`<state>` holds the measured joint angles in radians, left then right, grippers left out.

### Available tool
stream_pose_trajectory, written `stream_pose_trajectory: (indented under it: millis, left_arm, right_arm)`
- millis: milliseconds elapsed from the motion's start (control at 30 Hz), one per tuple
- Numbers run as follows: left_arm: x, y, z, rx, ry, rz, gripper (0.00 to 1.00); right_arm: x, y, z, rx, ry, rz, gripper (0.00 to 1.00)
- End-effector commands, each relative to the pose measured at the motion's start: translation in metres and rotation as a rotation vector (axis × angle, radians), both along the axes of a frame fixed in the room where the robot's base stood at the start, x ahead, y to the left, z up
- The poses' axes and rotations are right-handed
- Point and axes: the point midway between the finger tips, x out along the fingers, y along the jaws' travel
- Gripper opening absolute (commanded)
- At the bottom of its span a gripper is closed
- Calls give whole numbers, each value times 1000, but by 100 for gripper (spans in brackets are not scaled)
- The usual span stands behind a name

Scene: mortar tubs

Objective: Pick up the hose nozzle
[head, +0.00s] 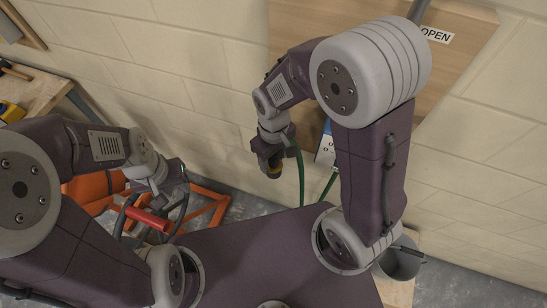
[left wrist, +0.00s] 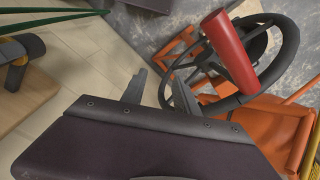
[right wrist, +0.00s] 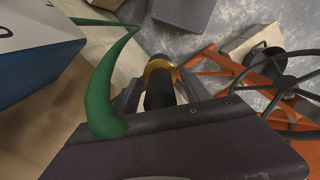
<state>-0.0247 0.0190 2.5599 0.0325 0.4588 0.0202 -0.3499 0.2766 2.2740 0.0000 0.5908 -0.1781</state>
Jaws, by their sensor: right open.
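The hose nozzle (right wrist: 160,82), black with a gold-yellow ring, shows in the right wrist view between the fingers of my right gripper (right wrist: 155,95). The gripper is open around it; I cannot tell whether either finger touches it. In the head view the nozzle (head: 273,171) shows small and dark below my right wrist, and the gripper (head: 268,152) hides part of it. A green hose (right wrist: 103,90) runs close by. My left gripper (left wrist: 156,92) is open with nothing between its fingers, near a black wheel (left wrist: 270,90) with a red handle (left wrist: 230,52).
An orange frame (head: 214,203) stands on the grey floor at the left, by the wheel. A blue and white box (right wrist: 35,50) is left of the nozzle in the right wrist view. A grey bucket (head: 398,264) stands at the right. A wooden board (head: 455,60) is on the wall.

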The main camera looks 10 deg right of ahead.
Motion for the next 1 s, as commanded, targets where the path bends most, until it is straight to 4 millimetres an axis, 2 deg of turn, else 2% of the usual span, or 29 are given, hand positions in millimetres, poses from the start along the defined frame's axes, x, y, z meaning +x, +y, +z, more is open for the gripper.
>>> stream_pose_trajectory:
  millis: [100,167,300,333,667,767,933,1000]
  left_arm:
    - [0,0,0,0,0,0,36]
    - [0,0,0,0,0,0,36]
    - [0,0,0,0,0,0,36]
    - [0,0,0,0,0,0,36]
    - [0,0,0,0,0,0,36]
    - [0,0,1,0,0,0,36]
    - [0,0,2,0,0,0,36]
    - [0,0,-1,0,0,0,36]
  right_arm:
    - [0,0,0,0,0,0,56]
    - [0,0,1,0,0,0,42]
    - [0,0,1,0,0,0,3]
    - [0,0,1,0,0,0,0]
    - [0,0,3,1,-2,0,0]
    - [1,0,13,1,-4,0,0]
    - [2,1,43,3,-7,0,0]
    - [-12,-4,50,2,-5,1,0]
